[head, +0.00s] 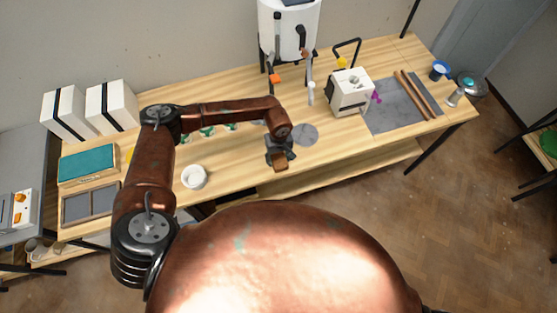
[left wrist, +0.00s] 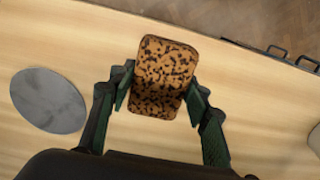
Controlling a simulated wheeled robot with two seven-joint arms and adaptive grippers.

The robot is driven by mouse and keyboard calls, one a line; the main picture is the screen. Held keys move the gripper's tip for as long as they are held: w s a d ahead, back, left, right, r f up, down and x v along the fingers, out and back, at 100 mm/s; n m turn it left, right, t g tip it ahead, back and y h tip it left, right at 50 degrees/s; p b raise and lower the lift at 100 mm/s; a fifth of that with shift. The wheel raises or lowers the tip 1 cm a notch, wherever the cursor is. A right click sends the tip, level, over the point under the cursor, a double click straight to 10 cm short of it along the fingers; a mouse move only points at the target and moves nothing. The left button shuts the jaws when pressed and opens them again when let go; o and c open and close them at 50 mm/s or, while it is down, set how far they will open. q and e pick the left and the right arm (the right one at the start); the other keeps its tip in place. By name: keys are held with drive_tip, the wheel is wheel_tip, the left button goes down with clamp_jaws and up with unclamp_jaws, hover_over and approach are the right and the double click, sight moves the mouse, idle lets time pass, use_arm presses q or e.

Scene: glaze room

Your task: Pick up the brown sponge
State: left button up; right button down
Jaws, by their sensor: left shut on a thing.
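The brown sponge (left wrist: 163,78) is a speckled tan and dark block in the left wrist view. My left gripper (left wrist: 160,88) is shut on it, with one green-padded finger against each side. In the head view the sponge (head: 279,163) shows at the tip of my left gripper (head: 279,155), over the front part of the wooden table. The left wrist view shows bare wood around the sponge; whether it touches the table I cannot tell. My right gripper is in neither view.
A grey round disc (head: 305,134) lies beside the gripper. A white bowl (head: 194,176) stands to the left on the table (head: 235,170). A white box-like device (head: 351,92) and a white cylinder machine (head: 289,30) stand further back. A grey slab (head: 392,108) lies at right.

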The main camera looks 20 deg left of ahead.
sight(279, 158)
use_arm(q)
drive_tip(key=shift+c, duration=0.9)
drive_tip(key=shift+r, duration=0.15)
drive_tip(key=shift+r, duration=0.3)
wheel_tip(279, 158, up, 2)
drive_tip(key=shift+r+b, duration=0.1)
drive_tip(key=shift+b, duration=0.35)
drive_tip(key=s+r, duration=0.1)
drive_tip(key=s+d+r, duration=0.1)
drive_tip(key=r, duration=0.1)
drive_tip(key=s+d+r, duration=0.1)
drive_tip(key=s+r, duration=0.1)
drive_tip(key=shift+d+r, duration=0.15)
drive_tip(key=shift+r, duration=0.05)
drive_tip(key=s+d+r+b, duration=0.1)
drive_tip(key=s+d+r, duration=0.3)
drive_tip(key=s, duration=0.4)
drive_tip(key=shift+d+r+b, duration=0.3)
drive_tip(key=shift+d, duration=0.05)
drive_tip(key=shift+s, duration=0.1)
